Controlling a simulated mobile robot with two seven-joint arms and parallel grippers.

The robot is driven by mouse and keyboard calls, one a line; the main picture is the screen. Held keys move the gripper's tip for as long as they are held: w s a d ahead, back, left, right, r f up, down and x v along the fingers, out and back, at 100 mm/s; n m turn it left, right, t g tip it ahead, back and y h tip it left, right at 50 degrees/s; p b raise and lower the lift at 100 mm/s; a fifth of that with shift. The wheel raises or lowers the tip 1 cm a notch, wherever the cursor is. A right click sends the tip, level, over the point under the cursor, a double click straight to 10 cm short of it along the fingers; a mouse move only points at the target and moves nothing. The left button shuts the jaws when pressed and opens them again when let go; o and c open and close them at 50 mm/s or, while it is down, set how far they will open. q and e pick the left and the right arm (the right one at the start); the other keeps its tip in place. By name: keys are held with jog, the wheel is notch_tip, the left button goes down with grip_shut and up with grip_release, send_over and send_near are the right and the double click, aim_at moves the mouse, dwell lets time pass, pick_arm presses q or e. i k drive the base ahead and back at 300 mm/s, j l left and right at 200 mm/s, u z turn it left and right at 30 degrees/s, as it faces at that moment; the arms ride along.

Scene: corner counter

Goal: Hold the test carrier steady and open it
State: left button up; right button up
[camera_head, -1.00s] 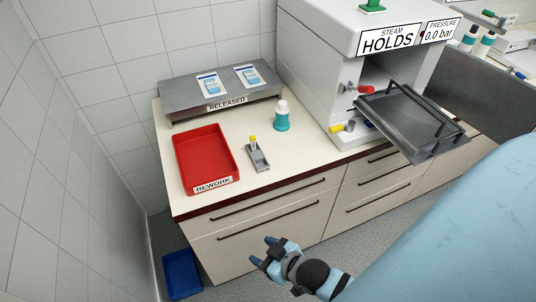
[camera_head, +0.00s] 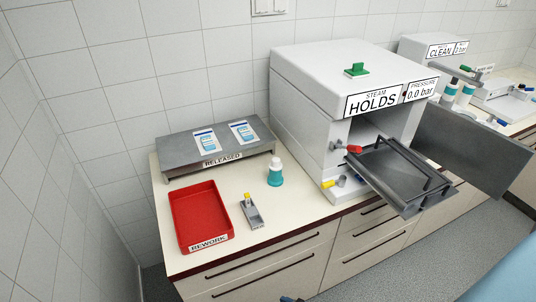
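A small grey holder with a yellow top piece (camera_head: 252,212), which looks like the test carrier, stands on the cream counter (camera_head: 300,215). It is just right of the red tray, with a small label at its near end. Whether its lid is shut is too small to tell. Neither gripper can be made out now. Only a dark bluish sliver shows at the bottom edge, too little to tell which part of me it is. Nothing touches the holder.
A red REWORK tray (camera_head: 175,203) and a grey RELEASED shelf (camera_head: 260,151) with two pouches stand nearby. A teal bottle (camera_head: 275,176) stands behind the holder. The steam sterilizer (camera_head: 300,88) is at right, door (camera_head: 470,150) open, metal tray (camera_head: 383,180) jutting out.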

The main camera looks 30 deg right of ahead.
aim_at(275, 179)
jog(key=z, duration=1.05)
